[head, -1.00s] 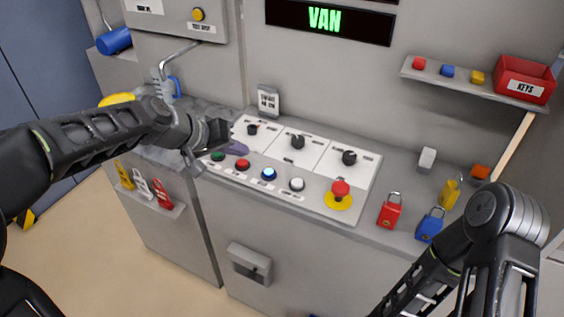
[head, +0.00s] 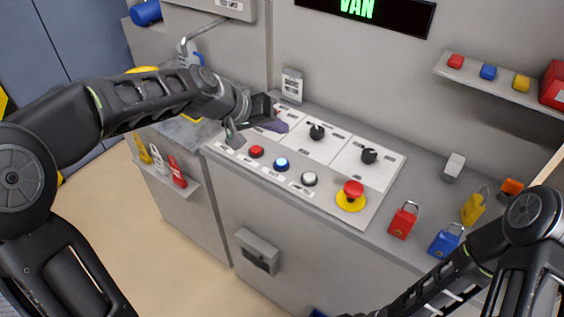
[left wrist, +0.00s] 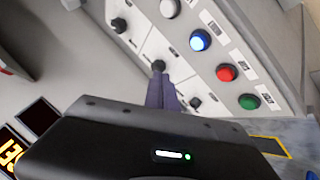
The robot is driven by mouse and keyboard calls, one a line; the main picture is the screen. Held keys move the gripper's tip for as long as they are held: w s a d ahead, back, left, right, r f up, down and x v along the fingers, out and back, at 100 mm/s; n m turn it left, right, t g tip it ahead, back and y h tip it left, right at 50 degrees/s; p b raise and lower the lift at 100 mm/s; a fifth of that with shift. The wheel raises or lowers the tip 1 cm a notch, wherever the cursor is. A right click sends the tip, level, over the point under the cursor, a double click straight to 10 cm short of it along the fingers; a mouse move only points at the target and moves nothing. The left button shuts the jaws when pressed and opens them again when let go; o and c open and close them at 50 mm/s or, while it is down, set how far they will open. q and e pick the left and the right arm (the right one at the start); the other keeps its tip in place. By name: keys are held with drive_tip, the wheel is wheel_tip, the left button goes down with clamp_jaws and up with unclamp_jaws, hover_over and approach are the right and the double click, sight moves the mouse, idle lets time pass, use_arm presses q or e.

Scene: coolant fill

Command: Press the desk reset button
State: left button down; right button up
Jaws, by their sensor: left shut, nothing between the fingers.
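The sloped desk panel (head: 331,183) carries a row of buttons: red (head: 256,151), lit blue (head: 281,164) and white (head: 309,179), plus a red mushroom button on a yellow base (head: 352,196). Their labels are too small to read, so I cannot tell which is the reset. My left gripper (head: 278,121) is shut and empty, over the panel's left end, behind the red button. In the left wrist view its fingers (left wrist: 162,92) point at the panel near the black knobs. A green button (left wrist: 249,101) shows there; my gripper hides it in the head view. My right gripper is out of view.
Black knobs (head: 317,132) stand up on the panel. Red (head: 403,220), blue (head: 445,240) and yellow padlocks stand to its right, near my right arm. A shelf (head: 490,82) holds coloured blocks. The panel's front row is clear.

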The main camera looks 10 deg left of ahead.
use_arm(q)
drive_tip(key=b, duration=0.5)
hover_over(278, 164)
wheel_tip(278, 164, down, 7)
drive_tip(key=shift+w+r, duration=0.1)
drive_tip(key=shift+f+b, duration=0.55)
drive_tip(key=shift+f, duration=0.05)
drive_tip(key=shift+f, duration=0.1)
idle(1.1)
drive_tip(key=shift+f+b, duration=0.35)
drive_tip(key=shift+b, duration=0.2)
drive_tip(key=shift+f+b, duration=0.5)
drive_tip(key=shift+b, duration=0.1)
idle(0.6)
drive_tip(key=shift+r, duration=0.15)
drive_tip(key=shift+r+p, duration=0.65)
drive_tip(key=shift+r, duration=0.15)
drive_tip(key=shift+r, duration=0.1)
